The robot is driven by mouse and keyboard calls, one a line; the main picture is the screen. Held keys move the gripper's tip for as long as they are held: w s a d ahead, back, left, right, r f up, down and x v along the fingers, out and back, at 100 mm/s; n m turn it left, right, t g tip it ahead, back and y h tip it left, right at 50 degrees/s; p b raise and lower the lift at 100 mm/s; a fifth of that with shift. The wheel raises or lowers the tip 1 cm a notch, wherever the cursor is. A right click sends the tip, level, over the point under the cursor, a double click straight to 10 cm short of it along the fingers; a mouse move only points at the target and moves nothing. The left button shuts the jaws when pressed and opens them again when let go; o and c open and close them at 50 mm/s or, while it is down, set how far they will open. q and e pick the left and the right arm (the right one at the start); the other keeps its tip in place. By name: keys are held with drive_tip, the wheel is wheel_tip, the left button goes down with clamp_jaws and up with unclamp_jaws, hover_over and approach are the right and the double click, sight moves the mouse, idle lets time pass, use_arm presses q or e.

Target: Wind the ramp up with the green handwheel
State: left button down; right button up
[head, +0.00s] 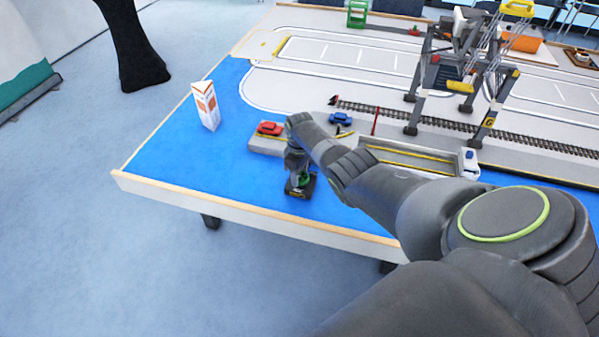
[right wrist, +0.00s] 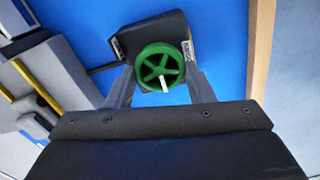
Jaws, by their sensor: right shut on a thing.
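The green handwheel (right wrist: 148,55) is a spoked wheel with a pale handle peg, on a dark box-like base (right wrist: 128,40) at the front of the blue mat. My right gripper (head: 300,178) reaches down over it from above and is shut on the wheel, one finger on each side in the right wrist view. My forearm covers part of the grey quay behind, and I cannot tell the ramp's tilt. My left gripper is not in view.
A red car (head: 270,128) stands on the grey quay (head: 264,144); a blue car (head: 341,119) is farther back. An orange-white carton (head: 206,106) is at the left. Gantry cranes (head: 465,60) rise behind. The blue mat's left front is clear.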

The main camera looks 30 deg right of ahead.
drive_tip(key=m, duration=0.3)
drive_tip(key=shift+w+d+r+m, duration=0.1)
drive_tip(key=shift+m, duration=0.3)
drive_tip(key=m, duration=0.3)
drive_tip(key=shift+m+p, duration=0.3)
drive_tip(key=shift+p, duration=0.1)
drive_tip(key=m, duration=0.3)
drive_tip(key=shift+d+m, duration=0.1)
drive_tip(key=shift+m, duration=0.3)
drive_tip(key=m, duration=0.3)
drive_tip(key=shift+m+p, duration=0.3)
drive_tip(key=shift+p, duration=0.1)
drive_tip(key=m, duration=0.5)
drive_tip(key=shift+d, duration=0.1)
drive_tip(key=m+p, duration=0.1)
drive_tip(key=m, duration=0.5)
drive_tip(key=shift+s, duration=0.2)
drive_tip(key=o, duration=1)
